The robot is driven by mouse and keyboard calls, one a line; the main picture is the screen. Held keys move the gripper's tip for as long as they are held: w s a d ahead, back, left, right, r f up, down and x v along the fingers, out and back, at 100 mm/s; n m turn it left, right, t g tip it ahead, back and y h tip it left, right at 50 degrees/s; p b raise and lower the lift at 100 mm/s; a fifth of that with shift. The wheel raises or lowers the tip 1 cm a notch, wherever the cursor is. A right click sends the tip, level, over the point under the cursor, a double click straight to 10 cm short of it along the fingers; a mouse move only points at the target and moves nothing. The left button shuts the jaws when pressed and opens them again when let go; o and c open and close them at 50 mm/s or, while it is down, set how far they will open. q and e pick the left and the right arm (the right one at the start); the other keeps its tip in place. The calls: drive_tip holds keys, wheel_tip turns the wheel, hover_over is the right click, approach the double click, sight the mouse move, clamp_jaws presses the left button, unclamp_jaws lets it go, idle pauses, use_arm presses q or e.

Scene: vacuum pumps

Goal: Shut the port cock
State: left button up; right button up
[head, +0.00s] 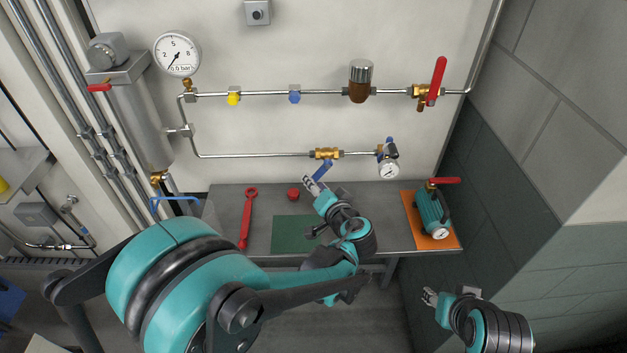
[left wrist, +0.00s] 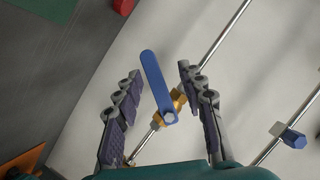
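A brass cock (head: 327,153) sits on the lower wall pipe; its blue lever (head: 323,169) slants down and left, across the pipe's line. My left gripper (head: 311,184) is just below the lever in the head view. In the left wrist view, the blue lever (left wrist: 157,84) stands between the spread fingers of my left gripper (left wrist: 160,75), with a gap on each side. The brass body (left wrist: 173,103) shows behind the lever. My right gripper (head: 431,296) is low at the right, away from the wall; its finger opening is too small to judge.
A red-lever valve (head: 436,84) is on the upper pipe. A small gauge (head: 389,169) hangs right of the brass cock. The bench (head: 390,225) below carries a red wrench (head: 247,219), a green mat (head: 291,236) and a teal pump (head: 434,211) on an orange mat.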

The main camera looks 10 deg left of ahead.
use_arm(q)
drive_tip(key=v, duration=0.3)
drive_tip(key=shift+s+d+r+p, duration=0.1)
drive_tip(key=shift+s+p, duration=0.05)
drive_tip(key=shift+p, duration=0.2)
drive_tip(key=s+a+f+n+g+h, duration=0.1)
drive_tip(key=s+a+f+g+h, duration=0.2)
drive_tip(key=s+a, duration=0.5)
drive_tip(key=s+d+g+h, duration=0.1)
drive_tip(key=s+h, duration=0.1)
drive_tip(key=s, duration=0.3)
drive_tip(key=s+d+n+g+h, duration=0.1)
drive_tip(key=s+h, duration=0.1)
drive_tip(key=s, duration=0.4)
drive_tip(key=shift+s+d+r+h, duration=0.2)
drive_tip(key=shift+d+r+h, duration=0.05)
drive_tip(key=shift+d+h, duration=0.1)
drive_tip(key=shift+s+d, duration=0.25)
